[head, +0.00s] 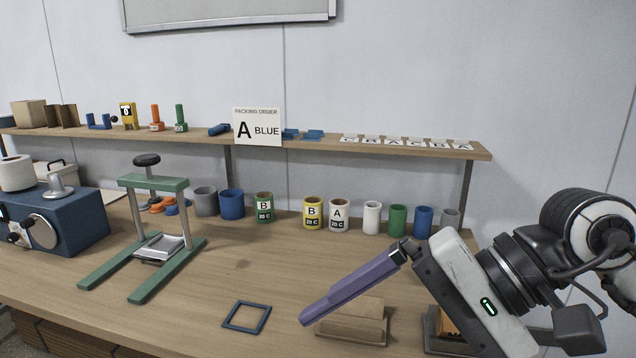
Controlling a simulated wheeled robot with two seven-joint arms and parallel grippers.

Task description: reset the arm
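My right arm comes in from the right. Its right gripper (352,288) is over the right front of the table, pointing down and to the left. A long purple piece extends from its white and black body. I see it from the side, and I cannot tell whether the fingers are apart or hold anything. Below it are a brown block-like stand (362,328) and, partly hidden by the arm, a dark holder (437,335). My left arm and gripper are not in view.
The wooden table (225,275) has bare space at middle. A blue square frame (246,317) lies at the front. A green press stand (150,235) and blue machine (62,225) are left. Several cups, including a yellow one (313,212), line the back below a shelf (380,152) bearing an "A BLUE" sign (257,127).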

